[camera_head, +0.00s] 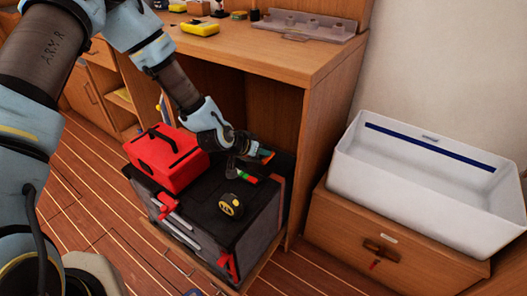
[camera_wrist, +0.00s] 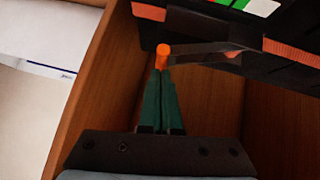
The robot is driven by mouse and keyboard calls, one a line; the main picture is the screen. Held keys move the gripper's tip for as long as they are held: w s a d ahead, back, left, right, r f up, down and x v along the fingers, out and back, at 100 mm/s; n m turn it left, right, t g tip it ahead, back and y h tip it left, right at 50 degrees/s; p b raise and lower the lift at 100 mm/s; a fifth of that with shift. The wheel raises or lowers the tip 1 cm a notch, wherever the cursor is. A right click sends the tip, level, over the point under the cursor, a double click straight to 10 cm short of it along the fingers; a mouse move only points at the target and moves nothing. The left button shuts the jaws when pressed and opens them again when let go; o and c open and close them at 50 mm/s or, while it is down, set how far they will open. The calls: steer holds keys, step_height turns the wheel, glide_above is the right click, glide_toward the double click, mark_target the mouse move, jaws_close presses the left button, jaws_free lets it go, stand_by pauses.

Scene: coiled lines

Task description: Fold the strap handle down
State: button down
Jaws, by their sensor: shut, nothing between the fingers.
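In the wrist view, the black case body (camera_wrist: 280,60) with orange edging fills the upper right. A dark grey strap (camera_wrist: 205,52) runs left from it to an orange end piece (camera_wrist: 162,50) just beyond my fingertips. I cannot tell for certain that this is the strap handle, or whether the fingers touch it. My gripper (camera_head: 265,156) is over the case's far right edge, its green fingers (camera_wrist: 161,80) shut with nothing between them.
A red toolbox (camera_head: 168,155) and a yellow-black tape measure (camera_head: 231,205) sit on the case top. A green-orange item (camera_head: 248,179) lies near my gripper. The desk's side panel (camera_head: 325,115) rises close by. A white bin (camera_head: 405,165) stands on a wooden cabinet at right.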

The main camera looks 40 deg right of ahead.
steer(key=shift+s+d+f+m+t+b, duration=0.15)
steer(key=shift+s+f+m+t+b, duration=0.2)
steer(key=shift+s+f+b, duration=0.25)
steer(key=shift+s+d+f+m+t+y+b, duration=0.1)
steer(key=shift+s+f+m+t+y+b, duration=0.1)
steer(key=shift+f+t+b, duration=0.2)
steer(key=shift+s+f+m+t+y+b, duration=0.1)
steer(key=shift+s+f+t+b, duration=0.15)
steer(key=shift+f+b, duration=0.2)
steer(key=shift+s+f+b, duration=0.15)
steer(key=shift+f+b, duration=0.45)
steer(key=shift+s+d+f, duration=0.1)
steer(key=shift+f, duration=0.05)
steer(key=shift+r, duration=0.35)
steer(key=s+d+r+p+v, duration=0.1)
steer(key=d+p+v, duration=0.1)
steer(key=v, duration=1)
steer(key=shift+r, duration=0.4)
